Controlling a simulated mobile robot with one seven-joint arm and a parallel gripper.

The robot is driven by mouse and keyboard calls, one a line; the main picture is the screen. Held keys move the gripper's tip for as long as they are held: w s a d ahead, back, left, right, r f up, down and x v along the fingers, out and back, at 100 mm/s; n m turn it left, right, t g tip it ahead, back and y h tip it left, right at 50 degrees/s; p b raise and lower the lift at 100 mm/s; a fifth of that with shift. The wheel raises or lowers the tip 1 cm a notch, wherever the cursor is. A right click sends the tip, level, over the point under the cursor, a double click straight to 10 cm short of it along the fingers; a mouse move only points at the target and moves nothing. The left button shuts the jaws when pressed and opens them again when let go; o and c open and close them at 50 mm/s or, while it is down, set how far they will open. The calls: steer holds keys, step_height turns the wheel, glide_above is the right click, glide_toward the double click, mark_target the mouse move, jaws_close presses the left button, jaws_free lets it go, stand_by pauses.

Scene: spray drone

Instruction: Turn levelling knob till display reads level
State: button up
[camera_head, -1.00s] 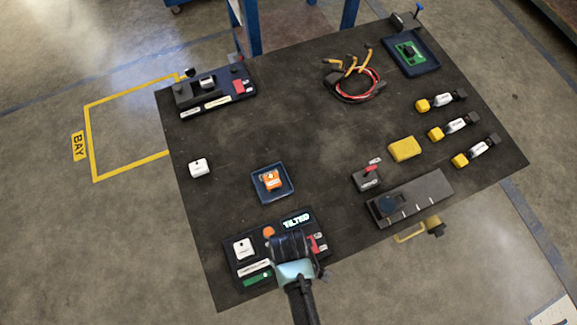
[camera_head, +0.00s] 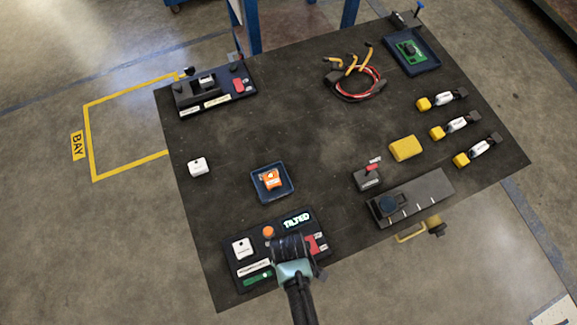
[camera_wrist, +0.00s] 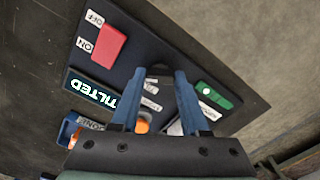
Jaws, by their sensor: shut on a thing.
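The display (camera_head: 297,220) on the dark control panel (camera_head: 234,262) reads TILTED; it also shows in the wrist view (camera_wrist: 92,90). My gripper (camera_head: 292,248) is over the right part of the panel. In the wrist view its two blue fingers (camera_wrist: 160,84) reach down to the panel and are shut on a dark round knob (camera_wrist: 159,71), mostly hidden between the tips. A red switch (camera_wrist: 109,45) with ON and OFF labels is beside it. An orange button (camera_head: 268,232) and a green strip (camera_head: 257,279) are also on the panel.
A blue tray (camera_head: 257,190) with an orange part lies just behind the panel. A grey block device (camera_head: 432,194) and a small lever box (camera_head: 367,179) stand to the right. The table middle is clear; its front edge is close to the panel.

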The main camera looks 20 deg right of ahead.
jaws_close()
steer(key=shift+r, duration=0.1)
steer(key=shift+m+p, duration=0.7)
steer(key=shift+m, duration=0.3)
steer(key=shift+m+p, duration=0.75)
steer(key=shift+m, duration=1.15)
steer(key=o, duration=1)
jaws_free()
